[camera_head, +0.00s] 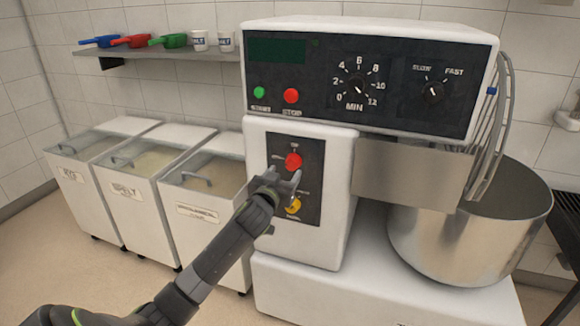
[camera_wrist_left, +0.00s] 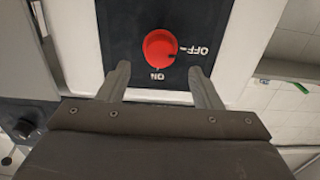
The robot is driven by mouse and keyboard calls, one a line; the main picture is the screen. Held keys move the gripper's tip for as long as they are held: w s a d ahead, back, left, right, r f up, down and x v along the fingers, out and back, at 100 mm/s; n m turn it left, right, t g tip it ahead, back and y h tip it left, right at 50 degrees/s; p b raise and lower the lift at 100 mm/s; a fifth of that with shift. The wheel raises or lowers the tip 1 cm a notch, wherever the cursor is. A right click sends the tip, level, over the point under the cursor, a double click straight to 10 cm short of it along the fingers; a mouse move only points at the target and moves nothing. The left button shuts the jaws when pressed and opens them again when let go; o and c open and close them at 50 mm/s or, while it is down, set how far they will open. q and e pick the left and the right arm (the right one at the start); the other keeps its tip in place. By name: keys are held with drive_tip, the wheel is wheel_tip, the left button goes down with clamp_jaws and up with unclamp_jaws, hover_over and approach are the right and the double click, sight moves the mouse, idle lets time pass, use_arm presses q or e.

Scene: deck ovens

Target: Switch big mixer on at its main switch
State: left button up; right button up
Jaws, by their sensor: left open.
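The big mixer (camera_head: 375,55) stands at centre right in the head view. Its main switch is a red rotary knob (camera_head: 293,161) on a dark plate on the front. In the left wrist view, which is upside down, the red knob (camera_wrist_left: 160,47) has ON and OFF labels, and its dark pointer mark faces OFF. My left gripper (camera_head: 284,176) is open and empty in front of the plate. Its fingers (camera_wrist_left: 159,72) lie either side of the knob's line, with the tips just short of it in the picture. I cannot tell the exact gap. My right gripper is not in view.
Above are a green button (camera_head: 259,92), a red stop button (camera_head: 291,96) and a timer dial (camera_head: 357,88). The steel bowl (camera_head: 455,245) is at right; flour bins (camera_head: 205,210) stand at left.

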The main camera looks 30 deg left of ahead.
sight(291, 165)
use_arm(q)
drive_tip(key=shift+x, duration=2.65)
drive_tip(key=shift+c, duration=0.2)
drive_tip(key=c, duration=0.9)
